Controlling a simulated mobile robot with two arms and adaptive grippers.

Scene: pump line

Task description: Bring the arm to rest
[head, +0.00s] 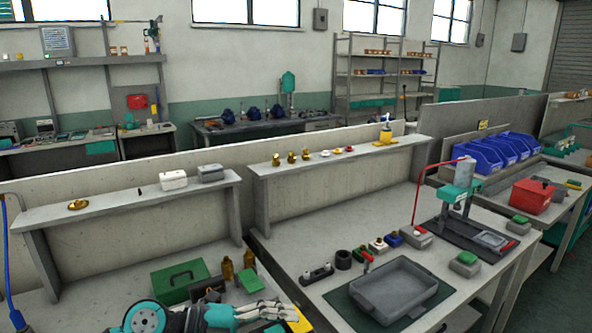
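My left arm comes in at the bottom left, with a round teal joint. My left gripper (282,309) lies low at the bottom centre, pointing right, over the front of the left bench. Its pale fingers are small and seen at a slant, so I cannot tell whether they are open or shut. I see nothing clearly held in them. My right gripper is not in view.
Near the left gripper are a green toolbox (180,282), brass bottles (228,269) and a yellow item (299,321). The right bench holds a grey tray (394,288) on a dark mat and a teal press (460,185). A raised shelf (340,157) runs behind.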

